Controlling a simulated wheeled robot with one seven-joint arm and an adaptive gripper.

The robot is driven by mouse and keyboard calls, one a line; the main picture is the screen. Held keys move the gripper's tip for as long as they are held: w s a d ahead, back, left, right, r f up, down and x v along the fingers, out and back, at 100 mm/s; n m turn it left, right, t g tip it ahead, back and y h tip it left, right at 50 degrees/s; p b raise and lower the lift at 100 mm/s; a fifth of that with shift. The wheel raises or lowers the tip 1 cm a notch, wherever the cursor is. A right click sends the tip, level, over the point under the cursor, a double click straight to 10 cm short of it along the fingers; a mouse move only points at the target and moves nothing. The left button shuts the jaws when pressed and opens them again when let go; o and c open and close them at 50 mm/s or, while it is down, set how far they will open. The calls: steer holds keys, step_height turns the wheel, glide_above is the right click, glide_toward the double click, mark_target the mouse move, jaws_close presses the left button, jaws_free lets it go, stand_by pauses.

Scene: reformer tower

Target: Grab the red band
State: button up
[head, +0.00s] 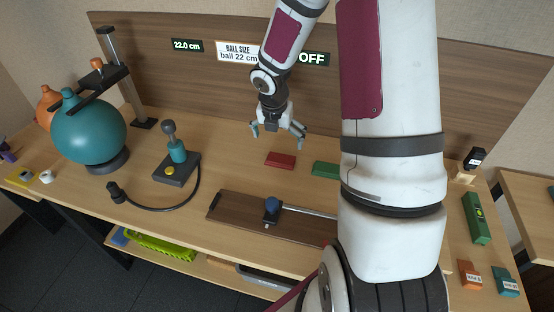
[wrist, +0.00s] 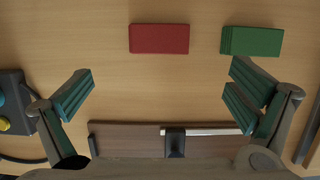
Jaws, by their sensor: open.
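The red band (head: 281,160) is a flat red block lying on the wooden table. It also shows in the wrist view (wrist: 159,38), at the top centre. My gripper (head: 278,130) is open and empty above the table, just behind and above the red band in the head view. In the wrist view its two fingers (wrist: 160,95) are spread wide, with bare table between them. The red band lies beyond the fingertips there, apart from them.
A green block (wrist: 252,41) lies right of the red band, partly behind my arm in the head view. A brown sliding board (head: 235,212) lies in front. A pump (head: 177,165) and a teal ball (head: 88,130) stand left.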

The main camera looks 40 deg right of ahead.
steer(key=b, duration=0.2)
glide_above(280, 158)
steer(key=s+a, duration=0.1)
steer(key=f, duration=0.6)
steer(key=shift+s+a+f, duration=0.15)
steer(key=shift+a, duration=0.05)
steer(key=shift+b+x, duration=0.55)
steer(key=shift+x, duration=2.15)
steer(key=c, duration=1)
